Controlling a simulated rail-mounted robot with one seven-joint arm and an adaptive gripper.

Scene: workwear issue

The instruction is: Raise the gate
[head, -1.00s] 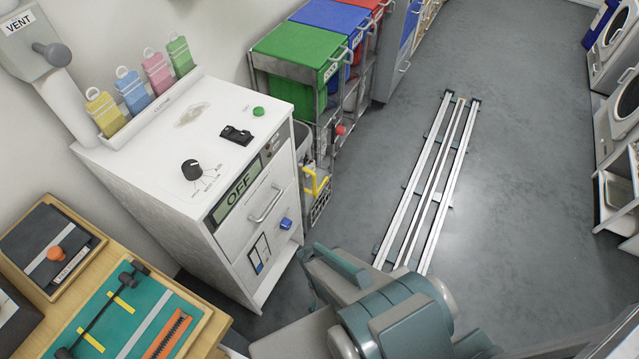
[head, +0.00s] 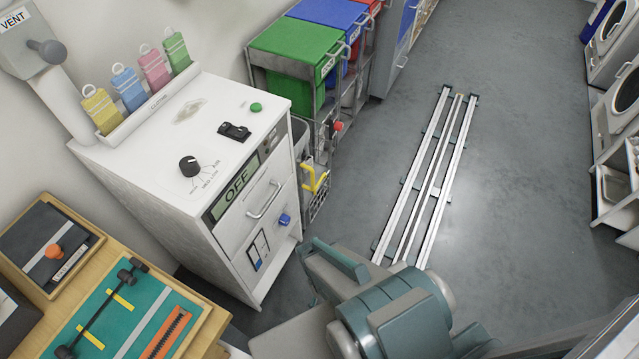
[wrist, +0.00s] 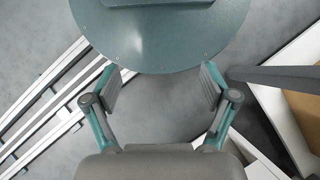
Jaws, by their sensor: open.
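No part in view is labelled as a gate, and I cannot tell which part it is. A white cabinet (head: 150,165) with an OFF display (head: 238,188) stands at the left in the head view. Its front has a bar handle (head: 265,199) and a blue knob (head: 284,220). A yellow handle (head: 316,177) shows beside the cabinet, on a wire basket. My gripper (wrist: 162,88) is open in the wrist view, with nothing between its fingers. It points toward a teal round part of my own body, above the floor. It is apart from the cabinet.
Green (head: 295,45) and blue (head: 328,12) lidded bins stand behind the cabinet. A wooden bench (head: 205,330) with a teal board is at lower left. Floor rails (head: 425,180) run through the middle. Machines (head: 615,105) line the right.

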